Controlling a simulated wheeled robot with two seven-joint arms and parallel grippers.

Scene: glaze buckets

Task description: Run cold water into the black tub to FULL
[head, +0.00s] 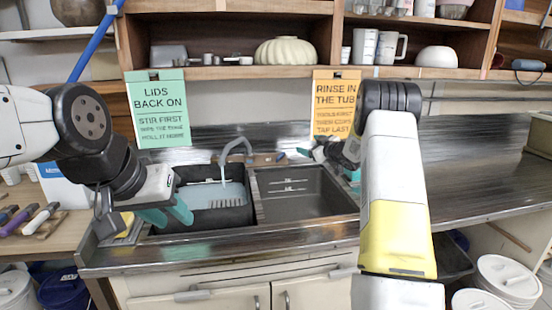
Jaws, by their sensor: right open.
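The black tub (238,219) sits in the left basin of the sink. Pale blue water (205,192) lies in it below the rim, with a row of light marks near its front right. The grey curved tap (238,145) arches over the tub, and a thin stream falls from its spout. My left gripper (168,214), with teal fingers, is at the tub's front left corner; whether it grips anything is unclear. My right gripper (327,162) is open beside the tap's right end, partly hidden by my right arm. A small teal part shows near the tap base.
The right basin (295,195) is empty. A green sign (158,110) and an orange sign (336,103) hang behind the sink. Shelves with jugs and a cream bowl (286,51) run above. The right counter (470,165) is clear. White-lidded buckets (508,276) stand at lower right.

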